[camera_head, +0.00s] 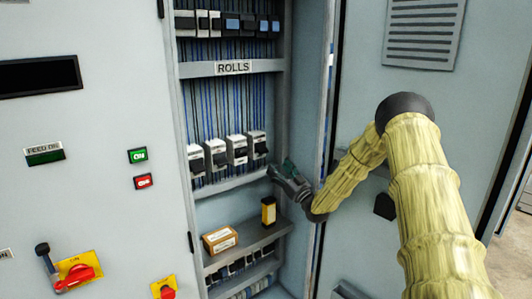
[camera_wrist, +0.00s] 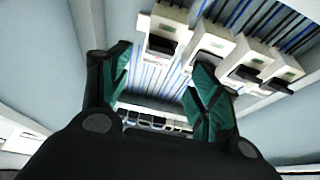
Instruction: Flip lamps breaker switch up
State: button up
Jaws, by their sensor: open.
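A row of several white breakers with dark switches (camera_head: 237,150) sits in the open cabinet below the ROLLS label. No lamps label is readable, so I cannot tell which one is the lamps breaker. The same kind of breakers show in the wrist view, with one white breaker (camera_wrist: 165,30) near the top middle and others to its right. My gripper (camera_head: 281,174) is inside the cabinet, just below and right of the rightmost breaker. In the wrist view my gripper (camera_wrist: 160,70) has its green-padded fingers spread apart with nothing between them. The fingers appear apart from the breakers.
A brown box (camera_head: 220,240) and a yellow-and-black box (camera_head: 268,210) stand on the shelf below. The ROLLS rail (camera_head: 205,69) and another breaker row (camera_head: 232,23) are above. The open cabinet door (camera_head: 365,75) is at right, close to my arm.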

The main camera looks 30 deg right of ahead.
aim_at(265, 152)
jog(key=p+x, duration=0.3)
jog(key=x, duration=0.6)
jog(key=shift+w, duration=0.35)
jog(key=shift+a, duration=0.1)
jog(key=c, duration=1)
